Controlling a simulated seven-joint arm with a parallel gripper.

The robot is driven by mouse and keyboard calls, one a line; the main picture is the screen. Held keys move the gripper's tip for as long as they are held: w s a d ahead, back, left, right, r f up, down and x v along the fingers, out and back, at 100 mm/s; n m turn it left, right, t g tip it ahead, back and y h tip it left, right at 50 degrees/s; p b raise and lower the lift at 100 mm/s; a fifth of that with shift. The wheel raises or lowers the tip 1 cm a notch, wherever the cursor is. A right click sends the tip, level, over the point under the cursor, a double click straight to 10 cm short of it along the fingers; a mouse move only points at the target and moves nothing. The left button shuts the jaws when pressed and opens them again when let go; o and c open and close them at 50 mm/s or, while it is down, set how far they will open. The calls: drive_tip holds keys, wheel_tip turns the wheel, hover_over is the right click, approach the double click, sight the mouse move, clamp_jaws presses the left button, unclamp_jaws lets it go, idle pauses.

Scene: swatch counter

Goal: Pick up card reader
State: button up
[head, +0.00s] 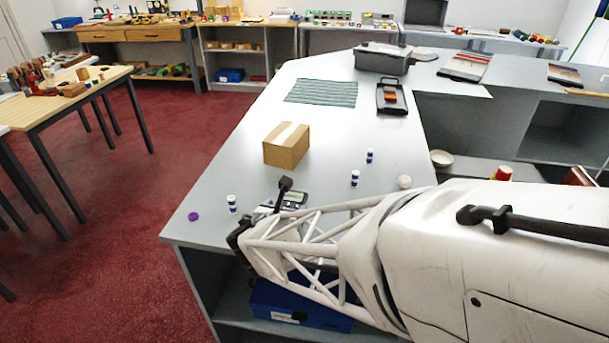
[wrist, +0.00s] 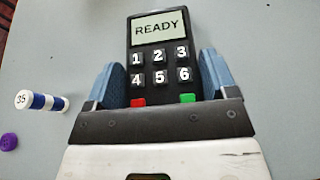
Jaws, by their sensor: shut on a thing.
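The card reader (wrist: 160,55) is a dark handheld unit with a screen showing "READY", white number keys and red and green buttons. In the wrist view it lies between the two blue-grey fingers of my gripper (wrist: 163,85), which are shut on its sides. In the head view the card reader (head: 293,198) shows near the counter's front end, partly hidden by my gripper (head: 262,212) and arm. I cannot tell whether it touches the counter.
A blue-and-white cylinder (head: 231,204) and a purple cap (head: 193,216) are to the left on the counter (head: 220,180). A cardboard box (head: 286,148) stands behind the reader. Two more small cylinders (head: 354,178) and a round white object (head: 404,182) are to the right.

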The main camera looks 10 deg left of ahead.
sight(284, 201)
drive_tip(key=shift+r, duration=1.6)
drive_tip(key=s+d+r, duration=0.1)
drive_tip(key=s+d, duration=0.7)
drive_tip(key=s, duration=0.5)
drive_tip(key=shift+s+d+r, duration=0.2)
drive_tip(key=shift+s+d, duration=0.05)
